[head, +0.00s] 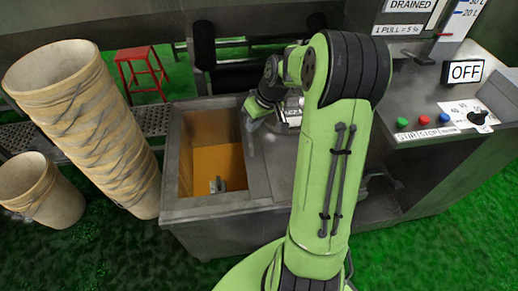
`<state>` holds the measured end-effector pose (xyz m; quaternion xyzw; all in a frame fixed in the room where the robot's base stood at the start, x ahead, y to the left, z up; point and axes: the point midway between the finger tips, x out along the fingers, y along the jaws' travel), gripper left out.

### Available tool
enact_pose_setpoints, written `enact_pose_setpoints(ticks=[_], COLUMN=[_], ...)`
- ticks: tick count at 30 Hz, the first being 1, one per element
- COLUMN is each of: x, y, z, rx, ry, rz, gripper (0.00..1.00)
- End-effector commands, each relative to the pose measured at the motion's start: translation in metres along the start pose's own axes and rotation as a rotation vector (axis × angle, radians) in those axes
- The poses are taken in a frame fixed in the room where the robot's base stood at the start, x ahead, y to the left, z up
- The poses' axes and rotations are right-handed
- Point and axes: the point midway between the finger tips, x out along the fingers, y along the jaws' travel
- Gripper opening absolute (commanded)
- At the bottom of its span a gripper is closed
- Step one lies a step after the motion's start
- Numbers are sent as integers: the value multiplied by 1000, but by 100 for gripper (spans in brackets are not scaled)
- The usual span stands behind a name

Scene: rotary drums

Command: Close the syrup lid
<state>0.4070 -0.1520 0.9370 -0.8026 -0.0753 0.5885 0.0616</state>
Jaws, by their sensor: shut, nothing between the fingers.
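The syrup tank (168,180) is a grey metal box with its top open. Orange syrup (218,165) shows inside it. A flat grey metal panel (268,172) lies to the right of the opening; it may be the lid, but I cannot tell for sure, as my arm covers much of that area. My gripper (253,127) is shut and empty, pointing down near the back right edge of the opening. Whether it touches the metal there I cannot tell.
A tall stack of tan buckets (85,120) and a single bucket (40,188) stand left of the tank. A red stool (140,70) is behind. A control panel (430,125) with coloured buttons and an OFF sign (465,71) is at right.

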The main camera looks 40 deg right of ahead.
Motion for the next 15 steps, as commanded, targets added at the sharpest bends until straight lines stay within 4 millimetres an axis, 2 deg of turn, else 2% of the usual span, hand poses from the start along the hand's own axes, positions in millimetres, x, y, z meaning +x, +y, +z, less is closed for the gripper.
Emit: enact_pose_setpoints(ticks=[1,3,6,10,15], x=[35,69,105,127,141], y=[34,70,110,135,135], z=[6,12,22,30,29], rx=[42,80,130,164,166], ry=[18,66,139,198,206], rz=[-50,-108,-165,-198,-203], gripper=[0,0,0,0,0])
